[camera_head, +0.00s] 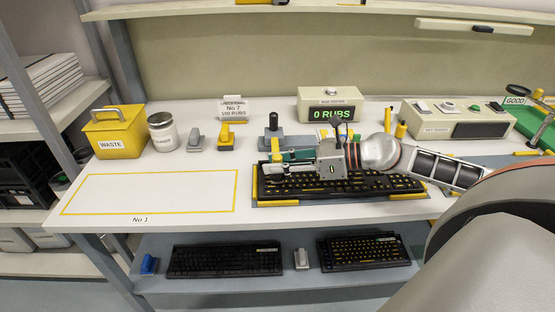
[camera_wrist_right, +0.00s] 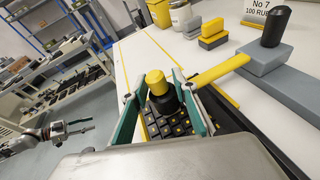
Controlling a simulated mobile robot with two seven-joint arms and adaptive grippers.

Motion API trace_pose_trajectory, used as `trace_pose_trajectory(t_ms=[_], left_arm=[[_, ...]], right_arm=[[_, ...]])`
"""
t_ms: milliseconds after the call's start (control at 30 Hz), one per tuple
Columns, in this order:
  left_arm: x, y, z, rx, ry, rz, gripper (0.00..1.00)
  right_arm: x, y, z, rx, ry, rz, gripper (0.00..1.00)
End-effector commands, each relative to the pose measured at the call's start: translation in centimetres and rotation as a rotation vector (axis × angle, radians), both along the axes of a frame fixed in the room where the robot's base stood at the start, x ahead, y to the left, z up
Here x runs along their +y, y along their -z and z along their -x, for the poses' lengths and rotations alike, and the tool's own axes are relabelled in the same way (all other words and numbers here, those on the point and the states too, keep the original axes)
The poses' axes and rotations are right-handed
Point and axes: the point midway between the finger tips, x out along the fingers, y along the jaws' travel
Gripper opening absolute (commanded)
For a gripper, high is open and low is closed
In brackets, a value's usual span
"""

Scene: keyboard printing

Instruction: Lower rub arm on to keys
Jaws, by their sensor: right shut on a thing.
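The black keyboard with yellow key marks (camera_head: 385,184) lies in a yellow-edged holder on the table. The rub arm, a yellow bar (camera_wrist_right: 222,68), reaches from a grey block with a black knob (camera_wrist_right: 275,27) toward my right gripper. My right gripper (camera_wrist_right: 165,100) is shut on the rub arm's black handle with a yellow cap (camera_wrist_right: 158,82), above the keyboard's left part. In the head view my right gripper (camera_head: 285,160) hides part of the arm. Whether the pad touches the keys is hidden. A small gripper, apparently my left (camera_wrist_right: 75,127), shows far left in the wrist view.
The rub counter (camera_head: 330,105) reads 0 RUBS. A yellow waste box (camera_head: 113,130), a white jar (camera_head: 162,132) and small grey and yellow blocks stand at the back. The outlined area No 1 (camera_head: 150,192) is empty. Two keyboards (camera_head: 225,260) lie on the lower shelf.

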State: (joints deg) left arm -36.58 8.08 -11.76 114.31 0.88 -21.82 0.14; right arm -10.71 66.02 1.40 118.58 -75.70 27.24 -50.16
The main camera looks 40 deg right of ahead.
Motion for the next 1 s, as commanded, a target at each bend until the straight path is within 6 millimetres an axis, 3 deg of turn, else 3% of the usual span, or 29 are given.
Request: trace_pose_trajectory(t_ms=[267, 300, 667, 1000], left_arm=[[0.0, 0.0, 0.0, -0.001, -0.001, 0.000, 0.40], [0.0, 0.0, 0.0, -0.001, -0.001, 0.000, 0.40], [0.1, 0.1, -0.1, -0.001, -0.002, -0.001, 0.40], [0.0, 0.1, 0.0, 0.001, 0.000, 0.000, 0.40]], right_arm=[[0.2, 0.3, 0.2, 0.012, -0.005, -0.006, 0.00], [0.2, 0.3, 0.3, 0.012, -0.005, -0.006, 0.35], [0.0, 0.2, 0.3, 0.009, -0.003, -0.003, 0.35], [-1.7, -0.4, 2.1, 0.009, -0.002, -0.002, 0.35]])
